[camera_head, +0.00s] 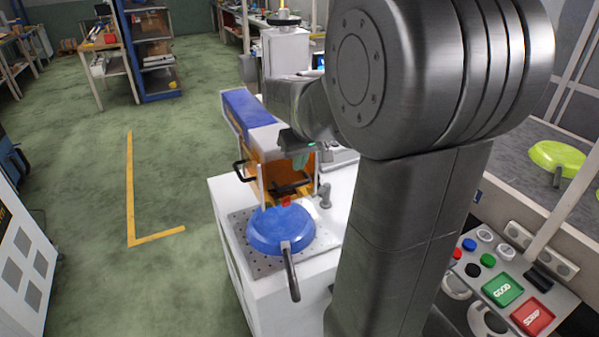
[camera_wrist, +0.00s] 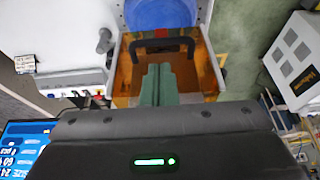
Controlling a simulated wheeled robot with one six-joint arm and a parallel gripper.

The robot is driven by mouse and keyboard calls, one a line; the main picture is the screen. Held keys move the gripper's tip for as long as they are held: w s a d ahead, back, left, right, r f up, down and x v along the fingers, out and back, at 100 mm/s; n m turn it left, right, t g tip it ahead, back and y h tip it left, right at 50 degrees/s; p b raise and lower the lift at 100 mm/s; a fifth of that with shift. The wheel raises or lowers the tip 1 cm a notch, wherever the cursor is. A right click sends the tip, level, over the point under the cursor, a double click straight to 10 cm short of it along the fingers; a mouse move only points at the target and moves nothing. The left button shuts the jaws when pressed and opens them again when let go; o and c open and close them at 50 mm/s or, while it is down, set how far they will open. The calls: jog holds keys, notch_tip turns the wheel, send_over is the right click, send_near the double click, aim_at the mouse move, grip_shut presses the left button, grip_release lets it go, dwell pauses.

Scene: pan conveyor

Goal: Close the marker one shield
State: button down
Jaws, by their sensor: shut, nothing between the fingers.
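The marker shield is a see-through orange cover (camera_head: 268,160) with black handles, on the white marking machine. In the wrist view the orange shield (camera_wrist: 198,82) shows below its black bar handle (camera_wrist: 163,42). The blue pan (camera_head: 282,232) lies on the plate in front of the shield, uncovered, its handle pointing at the camera; its edge also shows in the wrist view (camera_wrist: 160,12). My gripper (camera_head: 301,160) is above the shield. In the wrist view its green fingers (camera_wrist: 157,70) are together and empty, pointing at the handle. Contact with the handle cannot be told.
The white machine cabinet (camera_head: 262,295) carries the perforated plate (camera_head: 240,245) and a small grey post (camera_head: 325,196). At the right are a button panel (camera_head: 500,285) and a green pan (camera_head: 560,158). The green floor at the left is open.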

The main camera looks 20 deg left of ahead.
jog(key=x, duration=0.5)
jog(key=shift+s+d+f+p, duration=0.2)
jog(key=shift+d+p, duration=0.1)
jog(key=shift+p, duration=0.05)
notch_tip(320, 180, down, 14)
jog(key=b, duration=1)
jog(key=shift+s+d, duration=0.1)
jog(key=shift+s, duration=0.05)
jog(key=shift+r, duration=0.15)
